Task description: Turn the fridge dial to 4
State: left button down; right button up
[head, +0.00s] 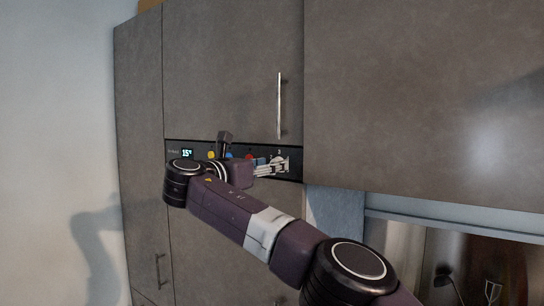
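The fridge's black control panel (175,149) is a narrow strip between the upper and lower grey doors. It has a small lit display (187,153) reading about 15 at its left end, and yellow, blue and red spots along it. A small white mark, perhaps a 3, shows near its right end. My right arm reaches in from the lower right, and my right gripper (284,164) is at the panel's right part, just below that mark. The dial cannot be made out; the gripper may cover it. Finger opening and contact are unclear. My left gripper is out of view.
A vertical metal handle (280,106) is on the upper door, just above the gripper. A large grey cabinet (420,80) stands to the right. A lower door handle (158,271) is at lower left. A bare wall (55,110) is at left.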

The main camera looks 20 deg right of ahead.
jog(key=shift+x, duration=0.8)
jog(key=shift+a, duration=0.1)
jog(key=shift+c, duration=0.2)
jog(key=c, duration=1.1)
